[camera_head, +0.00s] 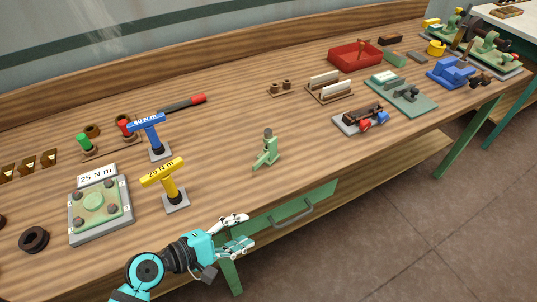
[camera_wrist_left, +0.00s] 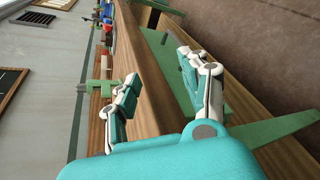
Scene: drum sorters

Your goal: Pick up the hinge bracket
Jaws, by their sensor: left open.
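A light green bracket (camera_head: 266,153), which looks like the hinge bracket, stands on the wooden workbench near its front edge. It has an upright post with a darker top and a low foot toward the left. It also shows in the left wrist view (camera_wrist_left: 101,90), left of the fingers. My left gripper (camera_head: 246,230) is open and empty, in front of the bench edge, nearer the camera than the bracket and apart from it. In the left wrist view both fingers (camera_wrist_left: 160,68) are spread with nothing between them. My right gripper is in neither view.
A yellow tool (camera_head: 170,190) marked 25 N m and a blue tool (camera_head: 152,140) stand left of the bracket. A green fixture plate (camera_head: 76,215) lies farther left. A drawer handle (camera_head: 293,212) juts below the edge. The bench around the bracket is clear.

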